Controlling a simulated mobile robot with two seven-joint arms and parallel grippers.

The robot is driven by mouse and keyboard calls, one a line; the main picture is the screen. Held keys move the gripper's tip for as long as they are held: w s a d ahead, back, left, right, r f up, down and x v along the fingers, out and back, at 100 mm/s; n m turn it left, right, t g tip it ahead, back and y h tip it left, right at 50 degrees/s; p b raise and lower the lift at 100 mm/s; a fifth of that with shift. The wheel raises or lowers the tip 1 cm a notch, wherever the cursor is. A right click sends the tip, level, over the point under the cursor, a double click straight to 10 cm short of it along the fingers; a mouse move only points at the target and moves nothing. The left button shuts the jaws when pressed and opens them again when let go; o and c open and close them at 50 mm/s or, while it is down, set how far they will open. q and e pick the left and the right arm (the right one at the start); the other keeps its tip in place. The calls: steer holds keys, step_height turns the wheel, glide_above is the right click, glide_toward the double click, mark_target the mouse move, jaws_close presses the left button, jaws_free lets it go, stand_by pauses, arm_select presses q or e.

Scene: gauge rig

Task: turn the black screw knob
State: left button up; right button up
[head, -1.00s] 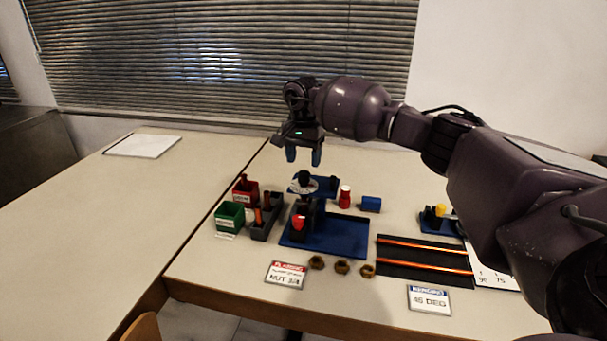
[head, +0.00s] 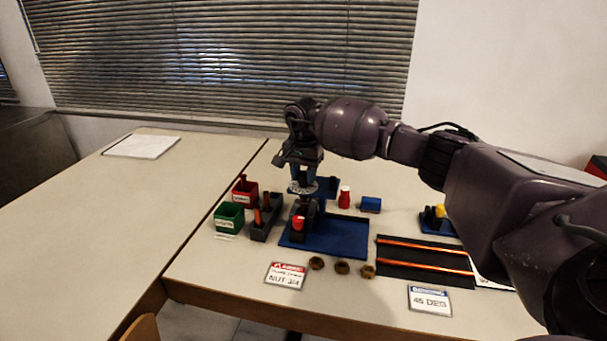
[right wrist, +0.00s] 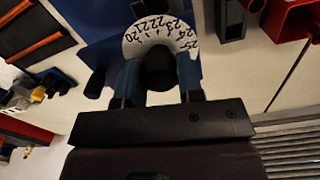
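The black screw knob (right wrist: 158,72) sits at the centre of a white numbered dial (right wrist: 140,45) in the right wrist view. In the head view the dial (head: 303,188) shows under my gripper, and the knob is hidden behind the fingers. My right gripper (head: 304,176) points down over the dial. Its fingers, also in the right wrist view (right wrist: 160,90), stand on either side of the knob and look open around it. Whether they touch it is hard to tell. My left gripper is not in view.
Red (head: 244,192) and green (head: 229,217) bins are at left. A red bottle-like piece (head: 345,197) and a blue block (head: 371,204) stand close at right. Several brown nuts (head: 342,267) lie near the front edge.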

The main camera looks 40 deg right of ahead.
steer(key=shift+c, duration=1.1)
